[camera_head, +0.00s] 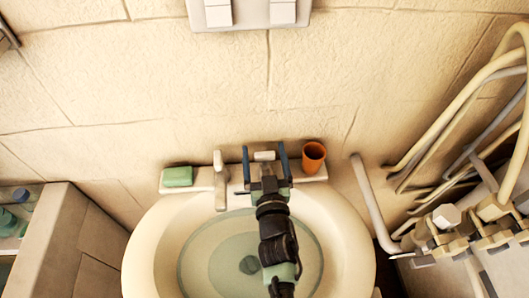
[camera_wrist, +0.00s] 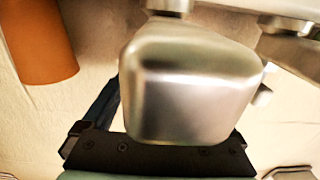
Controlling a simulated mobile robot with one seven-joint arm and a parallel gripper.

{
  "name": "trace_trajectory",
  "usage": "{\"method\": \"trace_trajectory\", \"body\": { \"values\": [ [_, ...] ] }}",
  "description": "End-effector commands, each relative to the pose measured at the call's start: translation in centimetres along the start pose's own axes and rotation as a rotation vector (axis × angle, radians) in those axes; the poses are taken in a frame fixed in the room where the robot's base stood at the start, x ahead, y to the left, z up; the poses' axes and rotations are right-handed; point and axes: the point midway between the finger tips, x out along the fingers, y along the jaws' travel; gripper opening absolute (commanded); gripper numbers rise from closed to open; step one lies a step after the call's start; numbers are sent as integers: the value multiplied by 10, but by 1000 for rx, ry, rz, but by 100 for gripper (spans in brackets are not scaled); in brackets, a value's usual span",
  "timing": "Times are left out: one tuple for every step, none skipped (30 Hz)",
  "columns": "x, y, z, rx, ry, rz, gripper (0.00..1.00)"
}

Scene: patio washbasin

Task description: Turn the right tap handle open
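The right tap handle (camera_head: 264,156), a pale metal lever, stands on the back ledge of the washbasin. My gripper (camera_head: 264,152) is open, with one blue finger on each side of this handle. In the wrist view, the handle (camera_wrist: 185,85) is a large, rounded, brushed-metal block filling the middle, close in front of my gripper's dark palm. One finger shows to its left; the other is mostly hidden behind it. I cannot tell whether either finger touches it. The spout and another light tap handle (camera_head: 218,160) are to the left in the head view.
An orange cup (camera_head: 314,157) stands close to the right of my gripper; it is at upper left in the wrist view (camera_wrist: 38,40). A green soap bar (camera_head: 178,176) lies on the ledge's left end. The white basin (camera_head: 150,240) holds water. Pipes (camera_head: 460,110) run along the right wall.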

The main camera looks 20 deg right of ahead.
Motion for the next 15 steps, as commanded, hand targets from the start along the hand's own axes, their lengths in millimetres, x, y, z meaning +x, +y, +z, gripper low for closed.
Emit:
{"method": "trace_trajectory", "body": {
  "values": [
    [0, 0, 0, 0, 0, 1, 92],
    [0, 1, 0, 0, 0, 1, 92],
    [0, 1, 0, 0, 0, 1, 92],
    [0, 1, 0, 0, 0, 2, 92],
    [0, 1, 0, 0, -1, 2, 92],
    [0, 1, 0, 0, -1, 2, 92],
    [0, 1, 0, 0, -1, 2, 92],
    [-1, 1, 0, 0, -1, 2, 92],
    [-3, 1, 0, 0, -1, 2, 92],
    [-4, 1, 0, 0, -1, 2, 92],
    [-7, 1, 0, 0, -1, 2, 92],
    [-11, 1, 1, 0, -2, 2, 92],
    [-14, 1, 1, 0, -2, 2, 92],
    [-19, 1, 1, 0, -2, 2, 92],
    [-25, 1, 1, 0, -3, 2, 92]
  ]
}}
